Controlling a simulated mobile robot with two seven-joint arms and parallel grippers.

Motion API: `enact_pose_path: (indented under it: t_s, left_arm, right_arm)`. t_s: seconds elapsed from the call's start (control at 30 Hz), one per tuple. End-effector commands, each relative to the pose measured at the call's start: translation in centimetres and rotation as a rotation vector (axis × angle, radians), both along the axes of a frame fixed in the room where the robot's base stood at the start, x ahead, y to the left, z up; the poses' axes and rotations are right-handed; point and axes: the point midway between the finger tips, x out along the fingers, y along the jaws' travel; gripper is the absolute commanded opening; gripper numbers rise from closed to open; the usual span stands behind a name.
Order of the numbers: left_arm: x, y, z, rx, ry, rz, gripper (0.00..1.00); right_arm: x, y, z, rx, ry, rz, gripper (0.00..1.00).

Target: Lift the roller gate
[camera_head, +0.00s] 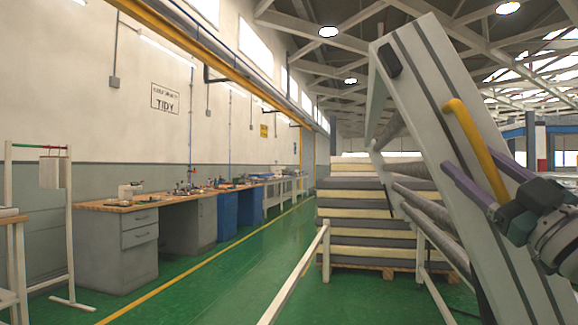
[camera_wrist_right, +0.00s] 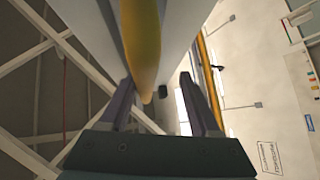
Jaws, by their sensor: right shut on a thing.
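The roller gate (camera_head: 440,130) is a long grey panel with dark stripes on the right of the head view. It is tilted, its upper end up near the roof beams. Grey rollers (camera_head: 432,210) show behind its left edge. A yellow handle (camera_head: 468,128) sticks out from its face. My right gripper (camera_head: 482,174), with purple fingers, is shut on the lower part of the handle. In the right wrist view the yellow handle (camera_wrist_right: 141,45) runs between the two fingers, and its lower end is near the palm. My left gripper is not in view.
A stack of mattresses (camera_head: 350,222) on a pallet stands behind the gate. White rails (camera_head: 298,272) run at the front. A workbench (camera_head: 125,205) with drawers and tools lines the left wall. The green floor (camera_head: 205,290) between is clear.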

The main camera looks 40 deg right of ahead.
Motion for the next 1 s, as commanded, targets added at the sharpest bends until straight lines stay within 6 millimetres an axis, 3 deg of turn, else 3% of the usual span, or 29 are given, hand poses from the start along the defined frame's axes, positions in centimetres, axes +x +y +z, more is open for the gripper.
enact_pose_path:
  t_s: [0.17,0.5,0.7,1.0]
  left_arm:
    - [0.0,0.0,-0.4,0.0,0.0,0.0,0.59]
    - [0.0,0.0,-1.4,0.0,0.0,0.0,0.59]
    - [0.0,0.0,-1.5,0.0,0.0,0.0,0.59]
    - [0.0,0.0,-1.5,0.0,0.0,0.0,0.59]
  right_arm:
    - [-1.6,0.6,-1.5,0.0,0.007,0.001,0.52]
    - [-6.8,1.9,-5.1,0.0,0.005,-0.002,0.52]
    - [-7.9,2.2,-5.6,0.0,0.002,-0.001,0.52]
    - [-7.9,2.2,-5.5,-0.001,0.0,-0.001,0.52]
